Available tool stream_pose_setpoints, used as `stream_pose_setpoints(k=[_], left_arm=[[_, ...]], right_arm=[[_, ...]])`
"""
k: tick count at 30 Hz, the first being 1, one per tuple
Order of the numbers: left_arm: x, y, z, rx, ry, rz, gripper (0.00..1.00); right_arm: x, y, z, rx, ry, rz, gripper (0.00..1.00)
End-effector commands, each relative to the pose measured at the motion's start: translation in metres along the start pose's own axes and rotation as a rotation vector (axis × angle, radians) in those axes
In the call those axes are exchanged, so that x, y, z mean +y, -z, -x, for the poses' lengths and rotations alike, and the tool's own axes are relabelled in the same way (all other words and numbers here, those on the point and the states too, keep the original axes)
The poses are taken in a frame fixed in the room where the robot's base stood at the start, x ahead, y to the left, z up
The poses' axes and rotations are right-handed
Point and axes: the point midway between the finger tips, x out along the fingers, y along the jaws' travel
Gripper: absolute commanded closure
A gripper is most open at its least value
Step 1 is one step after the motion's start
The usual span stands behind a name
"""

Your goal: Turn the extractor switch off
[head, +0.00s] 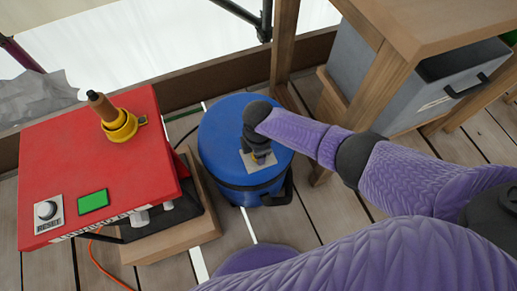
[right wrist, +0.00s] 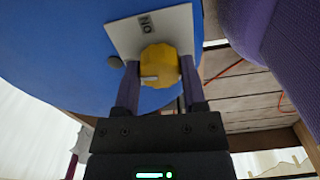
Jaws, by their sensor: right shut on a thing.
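The extractor is a blue drum (head: 222,140) standing on the plank floor in the middle of the head view. A pale switch plate (head: 247,162) is on its top. In the right wrist view the plate (right wrist: 120,38) carries dark lettering that looks like ON, turned in the picture. A yellow knob (right wrist: 160,62) with a white pointer mark at its lower left sits on the plate. My right gripper (head: 260,157) reaches down over the drum, and its two fingers (right wrist: 158,80) are shut on the knob's sides. My left gripper is not in view.
A wooden bench (head: 430,25) with a grey bin (head: 362,75) stands at right. An orange cable (head: 96,257) lies at lower left.

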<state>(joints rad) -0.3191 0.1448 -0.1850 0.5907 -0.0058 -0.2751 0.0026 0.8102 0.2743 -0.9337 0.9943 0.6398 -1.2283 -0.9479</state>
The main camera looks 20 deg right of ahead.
Motion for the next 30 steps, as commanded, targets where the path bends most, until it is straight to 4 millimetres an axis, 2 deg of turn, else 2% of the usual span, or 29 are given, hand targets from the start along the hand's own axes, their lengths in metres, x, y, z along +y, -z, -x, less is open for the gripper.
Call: stream_pose_setpoints(k=[10,24,25,30], left_arm=[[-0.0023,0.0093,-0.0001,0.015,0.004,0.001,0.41],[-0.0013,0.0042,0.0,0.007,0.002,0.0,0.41],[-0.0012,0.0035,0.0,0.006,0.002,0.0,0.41],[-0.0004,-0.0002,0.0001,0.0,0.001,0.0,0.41]], right_arm=[[-0.001,-0.0003,-0.001,-0.001,0.003,0.101,1.0],[-0.0011,-0.0003,-0.0011,-0.001,0.003,0.112,1.0],[-0.0011,-0.0003,-0.0011,-0.001,0.003,0.112,0.44],[-0.0007,-0.0003,-0.0007,-0.001,0.002,0.112,0.11]])
